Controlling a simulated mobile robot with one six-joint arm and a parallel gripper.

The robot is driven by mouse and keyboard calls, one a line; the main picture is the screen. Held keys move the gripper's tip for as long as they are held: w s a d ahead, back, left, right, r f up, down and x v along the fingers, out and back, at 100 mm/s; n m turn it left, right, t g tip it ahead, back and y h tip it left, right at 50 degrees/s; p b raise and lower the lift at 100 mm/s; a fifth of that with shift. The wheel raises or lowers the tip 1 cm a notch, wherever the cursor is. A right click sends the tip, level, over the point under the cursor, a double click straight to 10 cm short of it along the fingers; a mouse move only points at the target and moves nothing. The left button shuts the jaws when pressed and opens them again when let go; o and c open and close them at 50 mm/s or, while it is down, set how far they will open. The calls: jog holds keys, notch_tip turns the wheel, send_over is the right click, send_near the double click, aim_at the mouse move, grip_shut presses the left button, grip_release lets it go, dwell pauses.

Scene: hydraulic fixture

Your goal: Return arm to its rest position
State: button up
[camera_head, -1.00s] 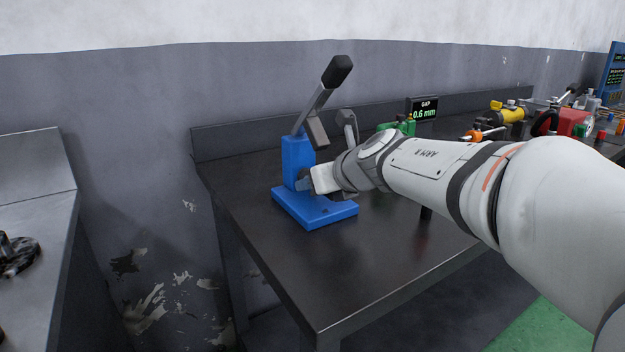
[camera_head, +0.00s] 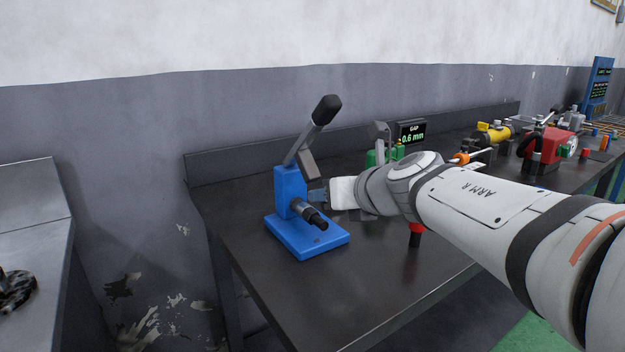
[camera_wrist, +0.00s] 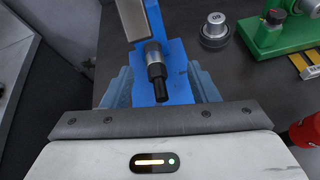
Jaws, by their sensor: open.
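My gripper (camera_head: 319,194) is at the right side of the blue lever press, with its blue fingers pointing at it. In the wrist view the open fingers (camera_wrist: 158,82) spread either side of a grey and black cylindrical part (camera_wrist: 156,72); I see no grip on it. The press (camera_head: 291,185) stands on the dark bench with its black-handled lever (camera_head: 327,109) raised and tilted right. The cylindrical part (camera_head: 309,214) sticks out from the press, above the base plate (camera_head: 308,238). My arm reaches in from the right and hides part of the bench.
A gap display (camera_head: 411,132) reading 0.6 mm and a green fixture (camera_head: 376,156) stand behind my wrist. A red-topped black item (camera_head: 416,235) is below my forearm. Yellow (camera_head: 493,133) and red (camera_head: 548,150) devices stand farther right. The bench's front left is clear.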

jog(key=w+d+r+m+t+h+p, duration=0.1)
jog(key=d+r+m+t+h+p, duration=0.25)
jog(key=d+r+m+p, duration=0.55)
jog(key=s+d+m+g+h+p, duration=0.25)
jog(key=d+m+h+p, duration=0.2)
jog(key=m, duration=0.95)
jog(key=s+f+m+g+p, duration=0.2)
jog(key=s+m+g+p, duration=0.2)
jog(key=s+m, duration=0.4)
jog(key=s+a+f+m+g+y+p, duration=0.1)
jog(key=s+f+m+g+p, duration=0.2)
jog(key=s+m, duration=0.6)
jog(key=s+g+p, duration=0.2)
jog(key=p, duration=0.1)
jog(key=shift+s+a+f+g, duration=0.15)
jog(key=shift+a+g, duration=0.15)
jog(key=shift+c, duration=0.3)
